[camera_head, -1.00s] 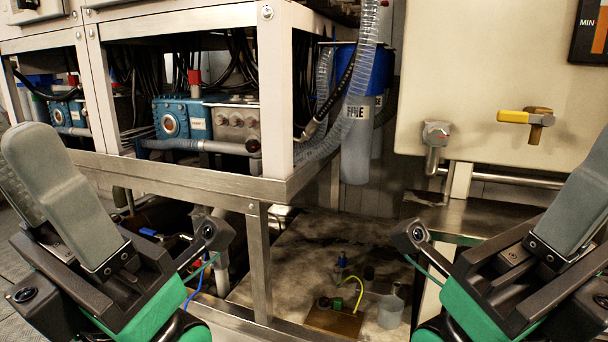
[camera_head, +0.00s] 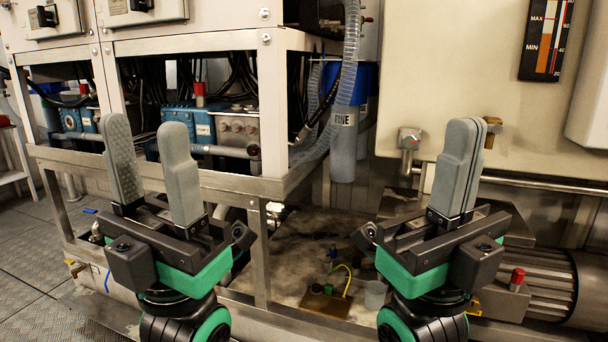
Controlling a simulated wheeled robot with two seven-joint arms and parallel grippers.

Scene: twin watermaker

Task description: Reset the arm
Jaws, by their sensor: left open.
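My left gripper (camera_head: 147,135) points upward at the left, with its two grey fingers apart and nothing between them. My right gripper (camera_head: 467,135) also points upward, right of the middle. Its grey fingers overlap in this view, so the gap between them cannot be judged. I see no object held in it. Both grippers stand in front of the watermaker frame (camera_head: 230,183), and neither visibly touches it.
Behind are a blue pump (camera_head: 188,117), a filter housing marked FINE (camera_head: 344,150) and a beige tank (camera_head: 460,70) with a level gauge (camera_head: 546,40). A ribbed motor (camera_head: 545,285) is at lower right. Open floor (camera_head: 35,235) shows at left.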

